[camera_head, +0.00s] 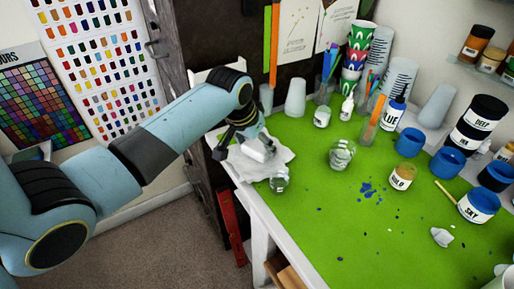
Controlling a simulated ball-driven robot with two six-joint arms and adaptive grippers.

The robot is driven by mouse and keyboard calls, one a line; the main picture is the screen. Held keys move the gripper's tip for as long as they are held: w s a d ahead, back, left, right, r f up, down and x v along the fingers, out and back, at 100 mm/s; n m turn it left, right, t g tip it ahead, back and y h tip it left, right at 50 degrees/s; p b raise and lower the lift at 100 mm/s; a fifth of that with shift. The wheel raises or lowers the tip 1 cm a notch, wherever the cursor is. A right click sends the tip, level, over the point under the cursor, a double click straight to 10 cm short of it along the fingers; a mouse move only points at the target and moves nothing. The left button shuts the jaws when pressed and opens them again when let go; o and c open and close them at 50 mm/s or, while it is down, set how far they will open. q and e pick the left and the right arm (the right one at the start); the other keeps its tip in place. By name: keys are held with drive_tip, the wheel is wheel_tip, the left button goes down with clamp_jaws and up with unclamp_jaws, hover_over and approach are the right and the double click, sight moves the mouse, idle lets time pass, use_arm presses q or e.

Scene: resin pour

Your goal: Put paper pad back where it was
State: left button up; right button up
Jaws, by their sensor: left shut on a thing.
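My left gripper (240,141) reaches in from the left over the far left corner of the green-topped table. It is shut on a small white block that looks like the paper pad (261,151). The pad is at a crumpled white cloth or sheet (278,164) by the table's left edge; I cannot tell whether it touches it. The fingertips are partly hidden by the gripper's own body. My right gripper is not in view.
A clear glass jar (279,181) stands just in front of the white sheet, and a larger one (342,154) to its right. Cups, paint jars and bottles crowd the back and right. The front middle of the green mat (330,220) is mostly clear, with blue splashes (368,190).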

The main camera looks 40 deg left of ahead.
use_arm(q)
drive_tip(key=o, duration=1.5)
drive_tip(key=shift+c, duration=0.2)
drive_tip(key=v, duration=1.2)
drive_tip(key=shift+r, duration=0.15)
